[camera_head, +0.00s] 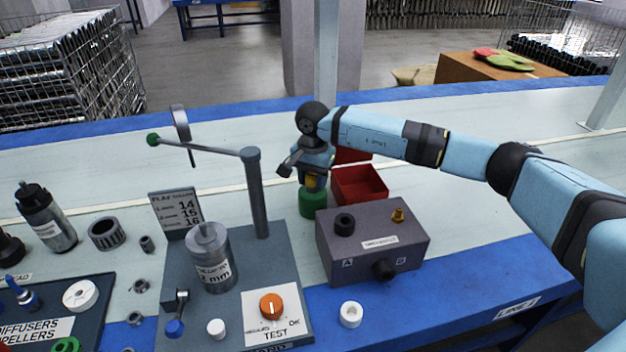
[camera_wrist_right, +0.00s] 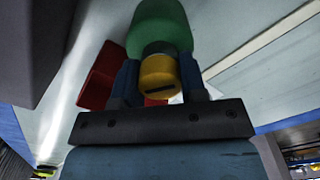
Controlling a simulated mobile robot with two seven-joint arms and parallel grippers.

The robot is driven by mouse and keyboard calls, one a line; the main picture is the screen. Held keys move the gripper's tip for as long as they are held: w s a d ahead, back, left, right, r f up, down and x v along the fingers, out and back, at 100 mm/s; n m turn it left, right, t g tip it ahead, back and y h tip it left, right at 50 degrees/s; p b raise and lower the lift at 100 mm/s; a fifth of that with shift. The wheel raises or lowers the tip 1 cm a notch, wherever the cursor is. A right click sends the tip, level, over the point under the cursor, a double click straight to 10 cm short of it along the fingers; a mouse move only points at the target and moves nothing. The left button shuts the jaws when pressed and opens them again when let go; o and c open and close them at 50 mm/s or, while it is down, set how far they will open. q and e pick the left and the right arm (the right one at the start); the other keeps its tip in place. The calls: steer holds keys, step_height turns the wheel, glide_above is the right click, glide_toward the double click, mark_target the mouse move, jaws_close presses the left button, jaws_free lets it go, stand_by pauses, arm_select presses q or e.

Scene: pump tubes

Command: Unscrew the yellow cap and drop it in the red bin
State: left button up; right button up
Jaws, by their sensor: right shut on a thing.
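The yellow cap (camera_wrist_right: 160,75) sits at the neck of a green container (camera_wrist_right: 160,27) in the right wrist view. My right gripper (camera_wrist_right: 160,82) has its two blue fingers on either side of the cap and is shut on it. In the head view the right gripper (camera_head: 312,172) points down over the green container (camera_head: 313,202), with a bit of the yellow cap (camera_head: 311,182) showing. The red bin (camera_head: 360,184) stands just right of the container, behind the grey box. It also shows in the right wrist view (camera_wrist_right: 98,78). My left gripper is not in view.
A grey box (camera_head: 375,222) with knobs and a brass fitting stands in front of the bin. A test stand with a post (camera_head: 257,195) and lever is left of the container. The bench behind is clear.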

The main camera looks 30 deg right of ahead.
steer(key=shift+n, duration=0.8)
steer(key=n, duration=0.3)
steer(key=shift+b, duration=0.4)
steer(key=o, duration=0.8)
